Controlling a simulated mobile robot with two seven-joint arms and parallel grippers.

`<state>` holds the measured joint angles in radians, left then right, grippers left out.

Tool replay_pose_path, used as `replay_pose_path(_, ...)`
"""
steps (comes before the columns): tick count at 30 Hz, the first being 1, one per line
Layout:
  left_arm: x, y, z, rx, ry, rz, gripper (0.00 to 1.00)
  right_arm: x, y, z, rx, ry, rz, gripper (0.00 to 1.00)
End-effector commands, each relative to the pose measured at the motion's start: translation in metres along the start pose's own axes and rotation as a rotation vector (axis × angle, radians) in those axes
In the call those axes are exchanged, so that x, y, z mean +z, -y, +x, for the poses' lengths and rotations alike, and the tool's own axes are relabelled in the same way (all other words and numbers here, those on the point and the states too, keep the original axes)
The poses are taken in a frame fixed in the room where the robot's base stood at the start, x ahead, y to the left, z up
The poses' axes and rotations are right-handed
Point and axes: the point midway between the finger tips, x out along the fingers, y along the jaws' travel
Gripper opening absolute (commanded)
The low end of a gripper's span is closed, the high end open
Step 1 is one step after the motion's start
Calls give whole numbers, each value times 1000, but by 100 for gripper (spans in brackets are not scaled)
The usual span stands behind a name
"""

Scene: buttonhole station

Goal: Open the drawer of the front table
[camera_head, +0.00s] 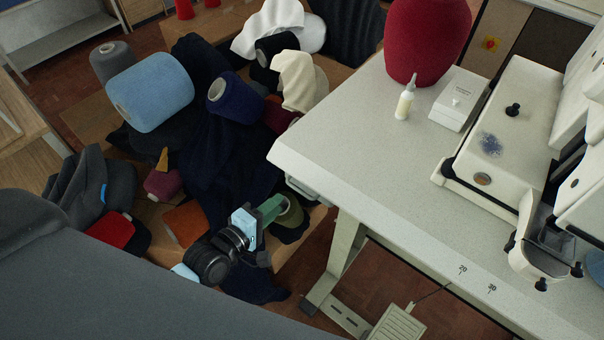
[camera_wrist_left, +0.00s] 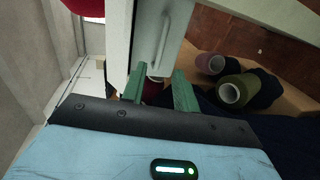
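The front table (camera_head: 375,120) has a pale speckled top and fills the right of the head view. Its drawer (camera_head: 302,190) shows as a small light piece under the table's left edge. In the left wrist view the pale drawer front (camera_wrist_left: 146,25) carries a bar handle (camera_wrist_left: 164,42). My left gripper (camera_head: 279,204) has green fingers and is beside the drawer. In the wrist view the left gripper (camera_wrist_left: 159,72) is open, its fingers apart, with the handle just beyond the tips. Nothing is between the fingers that I can tell is gripped. My right gripper is not in view.
Yarn cones, including a light blue one (camera_head: 150,90), and dark cloth (camera_head: 225,150) crowd the wooden surface behind my left gripper. On the front table stand a red cone (camera_head: 427,40), a small bottle (camera_head: 405,100) and a white machine (camera_head: 510,130). A pedal (camera_head: 397,325) lies below.

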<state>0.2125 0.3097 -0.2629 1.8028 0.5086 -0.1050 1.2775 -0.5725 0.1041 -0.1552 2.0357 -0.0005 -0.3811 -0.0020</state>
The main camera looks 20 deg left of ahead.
Motion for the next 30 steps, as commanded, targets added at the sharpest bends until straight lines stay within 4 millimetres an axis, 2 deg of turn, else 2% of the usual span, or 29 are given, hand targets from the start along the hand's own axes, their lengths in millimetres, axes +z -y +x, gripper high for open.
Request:
replay_pose_path(7,0,1,6,1,0,-4,30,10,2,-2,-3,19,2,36)
replay_pose_path(21,0,1,67,0,0,-2,30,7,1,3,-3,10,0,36)
replay_pose_path(30,0,1,79,0,0,-2,30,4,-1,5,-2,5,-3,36)
